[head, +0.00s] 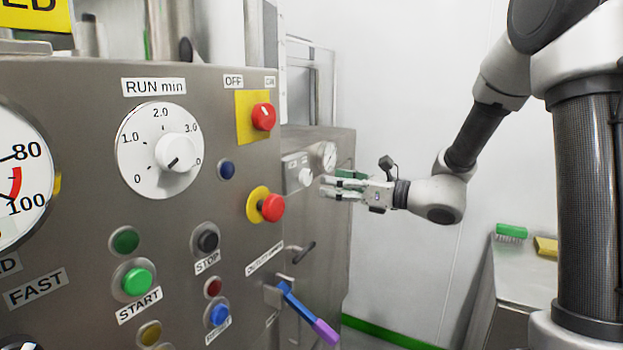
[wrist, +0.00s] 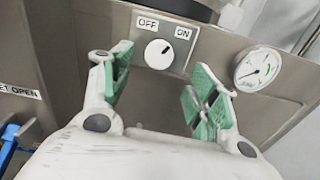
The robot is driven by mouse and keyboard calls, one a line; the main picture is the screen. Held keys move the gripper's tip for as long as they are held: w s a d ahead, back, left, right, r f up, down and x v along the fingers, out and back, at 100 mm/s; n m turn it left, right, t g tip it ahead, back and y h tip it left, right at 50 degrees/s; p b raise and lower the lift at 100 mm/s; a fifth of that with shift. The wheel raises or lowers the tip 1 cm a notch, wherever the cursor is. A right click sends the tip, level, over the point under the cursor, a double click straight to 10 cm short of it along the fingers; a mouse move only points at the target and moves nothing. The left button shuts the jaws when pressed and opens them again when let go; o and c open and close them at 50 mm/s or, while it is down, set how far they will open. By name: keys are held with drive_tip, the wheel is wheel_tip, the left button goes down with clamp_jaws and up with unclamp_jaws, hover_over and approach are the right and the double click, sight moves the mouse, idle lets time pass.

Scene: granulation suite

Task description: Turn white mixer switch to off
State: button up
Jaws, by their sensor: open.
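The white mixer switch (wrist: 159,54) is a round knob on a light plate with OFF at its left and ON at its right. In the wrist view its dark pointer mark leans up and right, toward ON. In the head view the switch (head: 305,177) is small on the far steel cabinet. My gripper (head: 324,187) is just right of the switch there, jaws pointing at it. In the wrist view my gripper (wrist: 160,92) has its green-padded fingers spread, with the knob beyond and between them. The fingers appear apart from the knob and hold nothing.
A pressure gauge (wrist: 257,68) sits right of the switch. The nearer panel (head: 75,130) carries a timer dial (head: 160,150), red knobs (head: 271,208) and several buttons. A blue-purple lever (head: 308,313) sticks out below. Brushes (head: 511,231) lie on a side bench (head: 515,275).

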sight(309, 179)
drive_tip(key=x, duration=0.7)
drive_tip(key=shift+a, duration=0.1)
drive_tip(key=c, duration=1)
